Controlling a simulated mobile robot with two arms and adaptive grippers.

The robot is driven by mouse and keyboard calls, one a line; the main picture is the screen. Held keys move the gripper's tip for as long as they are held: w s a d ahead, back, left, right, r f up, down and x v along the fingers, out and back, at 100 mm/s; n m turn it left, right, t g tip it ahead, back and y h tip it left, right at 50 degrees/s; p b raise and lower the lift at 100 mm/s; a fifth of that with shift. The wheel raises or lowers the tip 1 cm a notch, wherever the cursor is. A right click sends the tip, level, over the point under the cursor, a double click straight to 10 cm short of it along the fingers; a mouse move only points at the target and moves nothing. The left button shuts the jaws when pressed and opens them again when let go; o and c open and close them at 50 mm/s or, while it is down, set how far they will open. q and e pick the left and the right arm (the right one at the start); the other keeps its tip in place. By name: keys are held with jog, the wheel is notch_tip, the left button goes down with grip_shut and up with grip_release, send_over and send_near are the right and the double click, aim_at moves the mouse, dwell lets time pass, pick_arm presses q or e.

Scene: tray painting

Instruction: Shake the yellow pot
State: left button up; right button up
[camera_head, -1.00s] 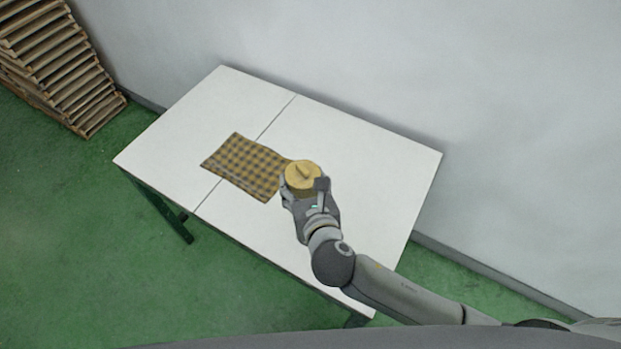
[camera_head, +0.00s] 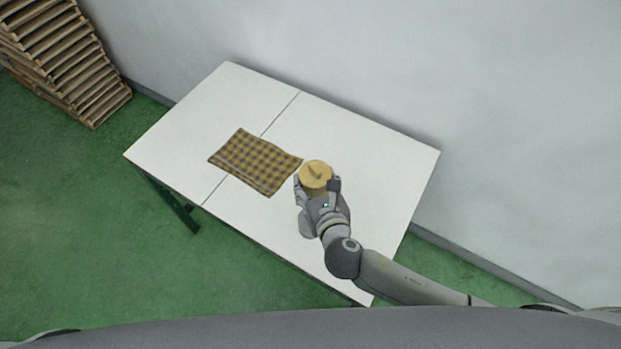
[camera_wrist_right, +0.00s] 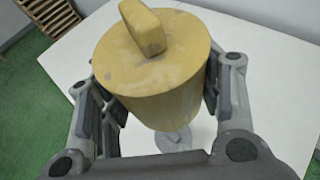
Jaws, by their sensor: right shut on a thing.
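The yellow pot (camera_head: 315,173) is a round pot with a lid and a bar-shaped knob. It appears near the middle of the table in the head view and fills the middle of the right wrist view (camera_wrist_right: 160,85). My right gripper (camera_head: 317,186) is shut on its sides, with one finger on each side in the right wrist view (camera_wrist_right: 162,90). My left gripper is not in view.
The white table (camera_head: 365,150) stands by a pale wall. A brown and yellow checked cloth (camera_head: 254,162) lies flat, left of the pot. The rest of the tabletop is clear. A stack of wooden pallets (camera_head: 62,60) stands on the green floor at the far left.

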jog(key=d, duration=0.5)
jog(key=shift+a+r, duration=0.15)
jog(key=shift+a, duration=3.75)
jog(key=shift+d, duration=3.7)
jog(key=a, duration=0.7)
jog(key=shift+a, duration=0.15)
jog(key=d, duration=0.4)
jog(key=shift+a, duration=0.15)
jog(key=shift+a, duration=0.15)
